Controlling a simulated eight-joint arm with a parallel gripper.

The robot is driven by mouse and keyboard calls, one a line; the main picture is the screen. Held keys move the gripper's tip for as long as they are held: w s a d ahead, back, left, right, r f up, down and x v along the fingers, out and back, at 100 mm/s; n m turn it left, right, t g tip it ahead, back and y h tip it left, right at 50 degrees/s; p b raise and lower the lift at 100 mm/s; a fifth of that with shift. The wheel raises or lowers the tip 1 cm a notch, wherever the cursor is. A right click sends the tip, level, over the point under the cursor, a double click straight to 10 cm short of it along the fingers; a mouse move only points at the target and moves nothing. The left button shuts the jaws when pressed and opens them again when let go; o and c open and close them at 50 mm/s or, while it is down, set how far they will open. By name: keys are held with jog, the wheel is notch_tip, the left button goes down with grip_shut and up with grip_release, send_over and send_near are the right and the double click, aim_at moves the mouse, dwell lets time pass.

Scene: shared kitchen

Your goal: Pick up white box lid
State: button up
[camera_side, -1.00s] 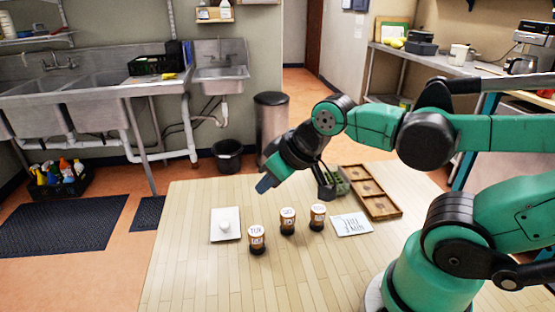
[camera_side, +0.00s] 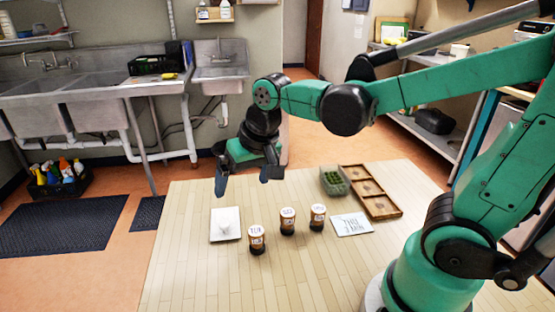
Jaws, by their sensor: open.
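The white box lid (camera_side: 226,233) lies flat on the wooden table, left of the jars. It is a flat white rectangle with a small round knob on top. My gripper (camera_side: 243,187) is above the table, a little higher in the picture than the lid and to its right. Its two fingers point down and stand wide apart, with nothing between them. The left finger shows just above the lid's far edge in the picture. I cannot tell the exact height of the gripper over the table.
Several brown labelled jars (camera_side: 288,221) stand right of the lid. A white card with writing (camera_side: 352,224) lies beside them. A green container (camera_side: 334,181) and a wooden compartment tray (camera_side: 386,208) are farther back right. The table's front and left are clear.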

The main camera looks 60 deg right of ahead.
aim_at(224, 224)
jog(key=w+f+m+g, duration=0.1)
jog(key=f, duration=0.1)
jog(key=w+f+m+g, duration=0.1)
jog(key=w+f+m, duration=0.1)
jog(key=w+a+f+m+g, duration=0.1)
jog(key=w+f, duration=0.1)
jog(key=shift+f+m+g, duration=0.2)
jog(key=shift+m+g, duration=0.1)
jog(key=shift+m, duration=0.1)
jog(key=shift+w+a+f, duration=0.1)
jog(key=shift+w+f, duration=0.1)
jog(key=shift+f, duration=3.05)
jog(key=c, duration=1.1)
